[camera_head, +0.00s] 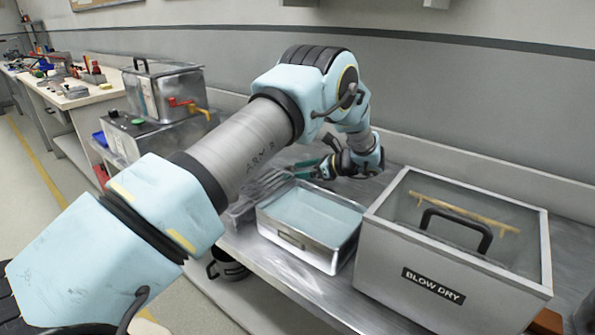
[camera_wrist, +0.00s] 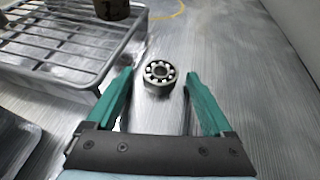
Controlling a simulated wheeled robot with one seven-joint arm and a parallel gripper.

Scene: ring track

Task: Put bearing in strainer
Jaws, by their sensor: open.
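The bearing (camera_wrist: 159,74), a steel ring with its balls showing, lies flat on the metal bench in the wrist view. My gripper (camera_wrist: 160,82) is open, with its two green fingers apart and the bearing near the fingertips, between their lines. No contact shows. In the head view my gripper (camera_head: 322,169) is low over the bench behind the tray, and the bearing cannot be made out. A wire rack or basket (camera_wrist: 75,48) at the wrist view's upper left looks like the strainer; it also shows in the head view (camera_head: 262,187), partly hidden by my arm.
A metal tray (camera_head: 291,239) with pale blue liquid stands in front of my gripper. A large "BLOW DRY" box (camera_head: 400,265) stands to its right. A dark brown round object (camera_wrist: 112,9) is at the rack's far edge. Bare bench lies right of the bearing.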

